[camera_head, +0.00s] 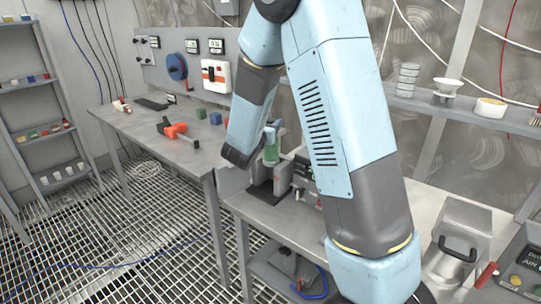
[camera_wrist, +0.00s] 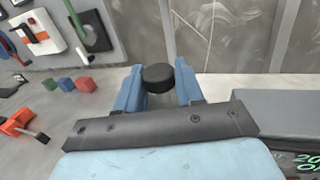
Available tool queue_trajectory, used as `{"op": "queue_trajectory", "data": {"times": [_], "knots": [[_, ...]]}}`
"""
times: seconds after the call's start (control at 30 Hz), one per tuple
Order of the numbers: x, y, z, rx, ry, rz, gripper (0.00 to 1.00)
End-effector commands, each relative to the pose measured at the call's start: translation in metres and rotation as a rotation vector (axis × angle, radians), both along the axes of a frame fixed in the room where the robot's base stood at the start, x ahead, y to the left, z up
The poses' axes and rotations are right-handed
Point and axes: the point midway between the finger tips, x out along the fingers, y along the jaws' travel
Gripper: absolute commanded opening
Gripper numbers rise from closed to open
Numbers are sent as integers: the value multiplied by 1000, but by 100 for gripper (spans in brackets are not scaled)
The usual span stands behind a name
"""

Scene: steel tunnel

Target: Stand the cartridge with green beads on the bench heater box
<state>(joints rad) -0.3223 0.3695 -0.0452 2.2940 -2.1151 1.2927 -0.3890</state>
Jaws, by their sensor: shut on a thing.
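My gripper (camera_wrist: 158,90) is shut on the cartridge, with its two blue fingers on either side. In the wrist view only the cartridge's round black cap (camera_wrist: 158,74) shows clearly. In the head view the cartridge with green beads (camera_head: 270,154) is upright below the fingers (camera_head: 271,132), partly hidden by my arm. A grey box with green display digits, seemingly the heater box (camera_wrist: 285,115), is at the right of the wrist view, apart from the cartridge. In the head view my arm hides much of that box (camera_head: 302,166).
A dark block-like stand (camera_head: 262,184) is below the cartridge; contact cannot be told. An orange and black tool (camera_head: 175,130) and small coloured blocks (camera_head: 215,118) lie on the bench at left. A lidded grey container (camera_head: 462,232) stands at right. A shelf with bowls (camera_head: 450,98) runs behind.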

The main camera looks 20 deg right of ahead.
Motion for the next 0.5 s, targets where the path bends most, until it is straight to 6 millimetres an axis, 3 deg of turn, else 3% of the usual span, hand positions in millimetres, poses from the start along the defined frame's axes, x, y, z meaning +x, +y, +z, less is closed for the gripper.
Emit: {"op": "queue_trajectory", "data": {"times": [0.2, 0.5], "knots": [[0, 2, -42, -2, 3, 4, 0], [0, 4, -65, -1, 1, 5, 0]]}}
